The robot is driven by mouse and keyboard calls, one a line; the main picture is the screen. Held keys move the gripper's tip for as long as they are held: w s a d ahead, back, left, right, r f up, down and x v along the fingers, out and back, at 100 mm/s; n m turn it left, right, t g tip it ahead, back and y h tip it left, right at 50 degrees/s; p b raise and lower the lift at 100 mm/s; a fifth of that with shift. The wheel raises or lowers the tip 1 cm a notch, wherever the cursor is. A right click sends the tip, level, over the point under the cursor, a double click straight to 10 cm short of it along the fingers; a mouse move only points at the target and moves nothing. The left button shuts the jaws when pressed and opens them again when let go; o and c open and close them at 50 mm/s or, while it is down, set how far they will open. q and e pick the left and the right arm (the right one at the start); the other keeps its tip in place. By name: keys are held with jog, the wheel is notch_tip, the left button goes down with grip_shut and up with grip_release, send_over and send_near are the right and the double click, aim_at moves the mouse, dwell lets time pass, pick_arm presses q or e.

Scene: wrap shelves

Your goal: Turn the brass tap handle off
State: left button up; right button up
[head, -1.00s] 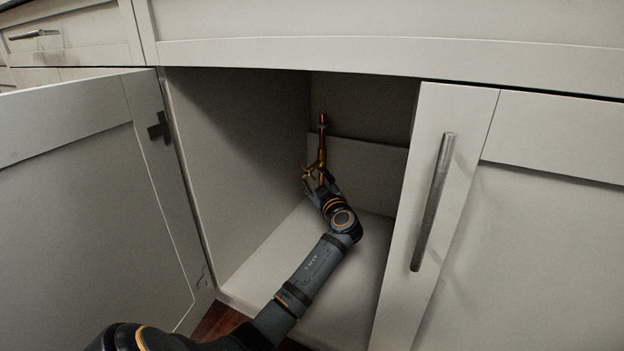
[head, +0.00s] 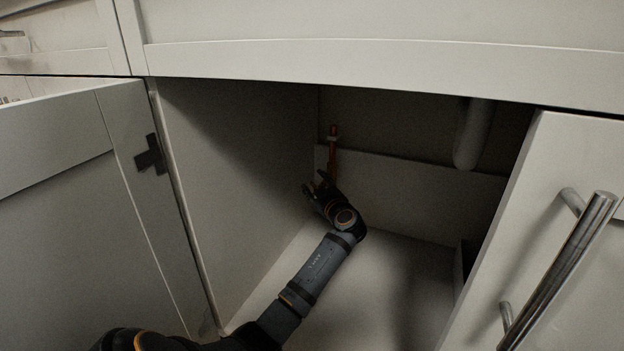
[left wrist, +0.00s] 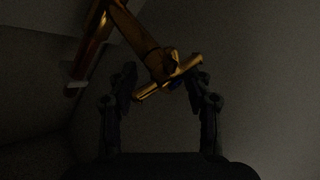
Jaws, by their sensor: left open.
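The brass tap (left wrist: 150,48) comes down from the top in the dark left wrist view. Its handle (left wrist: 152,89) is a short crossbar at the tap's lower end, tilted up to the right. My left gripper (left wrist: 162,75) is open, with a finger on either side of the handle. I cannot tell whether the fingers touch it. In the head view my left gripper (head: 314,182) is deep in the open cabinet, in front of the copper pipe (head: 333,150). The tap's brass body and handle cannot be made out there. My right gripper is not in view.
The open left door (head: 60,220) stands beside my left arm. The right door (head: 560,210), with a metal bar handle (head: 565,265), bounds the opening on the right. A pale pipe (head: 473,135) hangs at the back right. The cabinet floor (head: 385,275) is mostly clear.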

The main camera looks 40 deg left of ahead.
pick_arm(q)
jog(key=shift+d+r, duration=0.1)
jog(key=c, duration=1)
grip_shut()
